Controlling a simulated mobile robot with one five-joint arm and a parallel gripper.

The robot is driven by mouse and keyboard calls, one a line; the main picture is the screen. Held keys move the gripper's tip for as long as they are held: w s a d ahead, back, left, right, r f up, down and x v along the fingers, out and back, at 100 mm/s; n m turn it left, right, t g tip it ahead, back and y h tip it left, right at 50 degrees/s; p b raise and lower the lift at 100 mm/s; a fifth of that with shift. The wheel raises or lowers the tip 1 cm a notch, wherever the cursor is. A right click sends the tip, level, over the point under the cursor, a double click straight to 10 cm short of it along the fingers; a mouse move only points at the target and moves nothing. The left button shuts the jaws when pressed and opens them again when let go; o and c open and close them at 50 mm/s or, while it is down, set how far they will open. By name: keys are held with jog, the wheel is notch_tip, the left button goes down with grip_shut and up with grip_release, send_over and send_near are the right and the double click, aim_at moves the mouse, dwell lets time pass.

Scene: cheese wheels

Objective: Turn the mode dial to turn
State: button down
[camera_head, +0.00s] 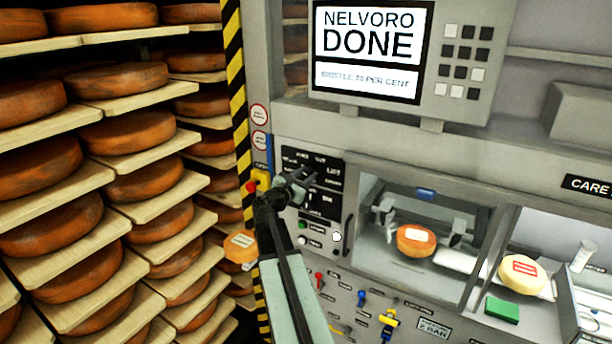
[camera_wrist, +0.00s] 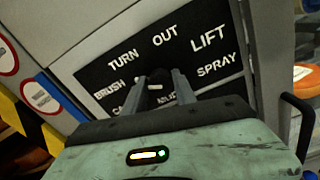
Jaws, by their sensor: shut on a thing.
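The mode dial (camera_wrist: 155,84) is on a black panel (camera_wrist: 110,80), ringed by the labels BRUSH, TURN, OUT, LIFT and SPRAY; lower labels are partly covered. My gripper (camera_wrist: 160,78) is shut on the dial, with one finger on each side of it. The fingers hide most of the dial, so I cannot tell which label it points at. In the head view my gripper (camera_head: 297,184) reaches the black panel (camera_head: 325,165) from the lower left and covers its left part.
A screen (camera_head: 370,45) above reads "NELVORO DONE" and "BRISTLE 70 PER CENT". A red-topped yellow button (camera_head: 260,180) is left of my gripper. Windowed bays with cheese wheels (camera_head: 416,240) are at right. A handle (camera_head: 348,236) stands right of the panel. Cheese shelves (camera_head: 105,145) fill the left.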

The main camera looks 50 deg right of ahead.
jog(key=m, duration=0.4)
jog(key=shift+m, duration=1.9)
jog(key=shift+f+m, duration=0.1)
jog(key=shift+m, duration=0.2)
jog(key=c, duration=1)
grip_release()
jog(key=v, duration=0.7)
jog(key=shift+s+a, duration=0.1)
jog(key=shift+a, duration=0.3)
